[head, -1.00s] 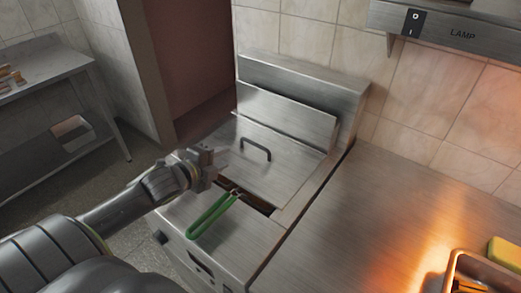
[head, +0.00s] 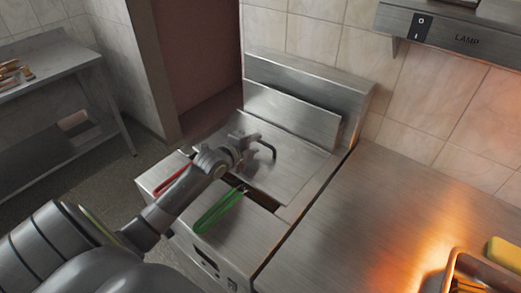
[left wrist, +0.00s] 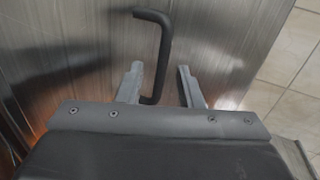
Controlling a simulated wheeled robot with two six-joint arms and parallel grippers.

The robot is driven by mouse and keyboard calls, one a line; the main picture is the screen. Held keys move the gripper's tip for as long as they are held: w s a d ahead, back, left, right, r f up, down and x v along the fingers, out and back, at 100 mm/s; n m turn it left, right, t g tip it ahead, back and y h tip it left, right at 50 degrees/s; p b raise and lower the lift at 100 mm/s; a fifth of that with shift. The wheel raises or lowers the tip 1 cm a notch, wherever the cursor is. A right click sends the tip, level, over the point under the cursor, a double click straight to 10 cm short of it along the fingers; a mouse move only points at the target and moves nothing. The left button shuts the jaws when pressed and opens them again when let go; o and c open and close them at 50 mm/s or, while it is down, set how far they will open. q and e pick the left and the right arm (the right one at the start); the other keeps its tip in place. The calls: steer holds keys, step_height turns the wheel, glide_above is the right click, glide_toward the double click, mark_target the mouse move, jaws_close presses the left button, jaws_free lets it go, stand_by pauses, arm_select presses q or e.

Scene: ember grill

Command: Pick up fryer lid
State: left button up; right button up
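The fryer lid (head: 290,168) is a flat steel plate lying on the fryer, with a dark bar handle (head: 268,147) on top. My left gripper (head: 247,142) is over the lid at the left end of the handle. In the left wrist view the gripper (left wrist: 158,82) is open, its two fingers apart. The handle (left wrist: 158,45) runs up from between the fingers there, and its near end lies between them, nearer the left finger. I cannot tell whether a finger touches it. My right gripper is not in view.
A green basket handle (head: 218,212) and a red one (head: 172,181) stick out at the fryer's front. A steel counter (head: 375,215) adjoins on the right, with a tray (head: 462,268) and a yellow sponge (head: 504,252). A lamp panel (head: 440,32) hangs above.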

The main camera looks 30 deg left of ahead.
mark_target(260, 142)
arm_select(q)
steer(key=shift+p+x, duration=0.3)
steer(key=shift+x, duration=1.55)
steer(key=shift+d+r, duration=0.1)
jaws_close()
steer(key=shift+r, duration=0.1)
